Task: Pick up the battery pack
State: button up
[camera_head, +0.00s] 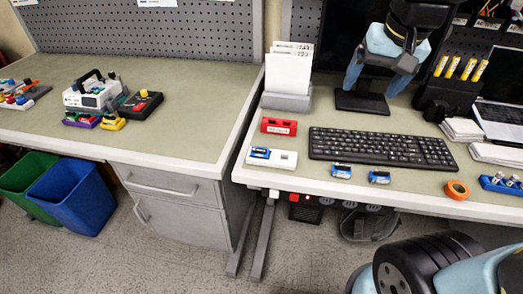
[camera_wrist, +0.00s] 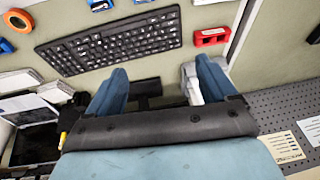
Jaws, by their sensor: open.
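Two small blue-and-white blocks that look like battery packs, a left one (camera_head: 341,171) and a right one (camera_head: 380,177), lie apart on the right bench in front of the keyboard. A similar blue block (camera_head: 260,153) sits on a white holder (camera_head: 286,160) to their left. I cannot tell which one the task means. In the wrist view one blue block (camera_wrist: 99,5) shows at the top edge, and another is cut off there. My gripper (camera_head: 376,84) is open and empty, above the back of the bench, beyond the keyboard. Its spread fingers also show in the wrist view (camera_wrist: 160,76).
A black keyboard (camera_head: 380,148) lies between my gripper and the blue blocks. A red device (camera_head: 279,126), a card holder (camera_head: 287,99), orange tape (camera_head: 457,190) and a blue tray (camera_head: 492,185) stand around.

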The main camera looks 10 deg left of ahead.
jog(key=w+a+f+g, duration=0.1)
jog(key=w+a+f, duration=0.1)
jog(key=a, duration=0.4)
jog(key=w+a+f+g, duration=0.1)
jog(key=w+a+f, duration=0.1)
jog(key=a, duration=0.3)
jog(key=g+h, duration=0.1)
send_over(260, 149)
notch_tip(260, 149, down, 6)
jog(key=shift+m, duration=0.3)
jog(key=f, duration=0.7)
jog(key=shift+w+d+f, duration=0.2)
jog(key=shift+w+f, duration=0.1)
jog(key=shift+a+f, duration=0.15)
jog(key=shift+f, duration=1.3)
jog(key=shift+a+f, duration=0.1)
jog(key=shift+f, duration=1.3)
jog(key=shift+c, duration=0.4)
jog(key=c, duration=1.2)
jog(key=shift+r, duration=0.15)
